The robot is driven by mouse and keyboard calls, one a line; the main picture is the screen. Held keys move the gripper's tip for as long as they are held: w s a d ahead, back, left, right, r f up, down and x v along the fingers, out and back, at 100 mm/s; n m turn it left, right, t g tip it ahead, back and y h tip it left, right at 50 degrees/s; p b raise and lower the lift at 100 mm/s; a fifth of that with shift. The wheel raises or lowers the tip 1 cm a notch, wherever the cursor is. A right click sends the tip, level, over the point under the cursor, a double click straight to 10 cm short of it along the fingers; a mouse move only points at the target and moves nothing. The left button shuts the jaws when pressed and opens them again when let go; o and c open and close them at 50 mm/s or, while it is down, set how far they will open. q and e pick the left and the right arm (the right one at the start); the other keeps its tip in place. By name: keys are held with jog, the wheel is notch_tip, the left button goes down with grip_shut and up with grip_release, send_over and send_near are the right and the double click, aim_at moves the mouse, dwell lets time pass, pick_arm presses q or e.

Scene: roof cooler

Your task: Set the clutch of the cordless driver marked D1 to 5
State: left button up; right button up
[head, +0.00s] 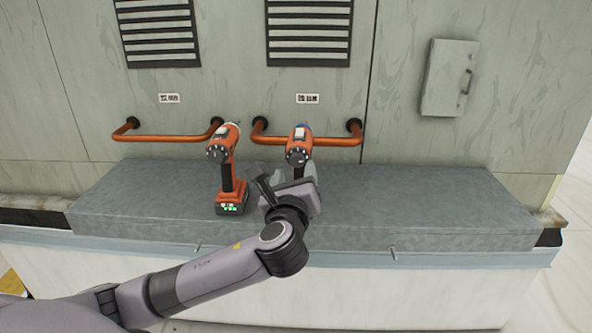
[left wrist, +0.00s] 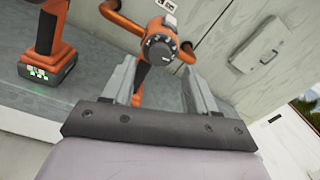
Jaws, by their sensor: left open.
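Two orange and black cordless drivers stand upright on a grey ledge: a left driver (head: 227,172) and a right driver (head: 298,150). Each has a dark round clutch collar facing me and a pale tag on top. I cannot read the tags, so I cannot tell which is D1. My left gripper (head: 293,179) is in front of the right driver and hides its lower part. In the left wrist view the right driver's clutch collar (left wrist: 158,48) shows beyond the open fingers, roughly between them. The dial's setting is too small to read. My right gripper is not in view.
The grey ledge (head: 420,205) is clear to the right. Orange handrails (head: 165,137) stick out from the wall behind the drivers. The left driver's battery base (left wrist: 48,68) stands left of my gripper. A closed wall box (head: 449,78) hangs at the right.

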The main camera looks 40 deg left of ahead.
pick_arm(q)
jog(key=v, duration=0.3)
jog(key=shift+s, duration=0.15)
dwell(0.4)
jog(key=s+d+f+n+g+h, duration=0.2)
jog(key=s+d+f+n+h, duration=0.15)
jog(key=f, duration=0.75)
jog(key=s+d+f+n+g+h, duration=0.2)
jog(key=d+f+n+h, duration=0.3)
jog(key=f, duration=0.6)
jog(key=s+d+f+n+g+h, duration=0.1)
jog(key=s+d+f+n+h, duration=0.1)
jog(key=s+f+n, duration=1)
jog(key=s+n, duration=0.2)
jog(key=n, duration=0.1)
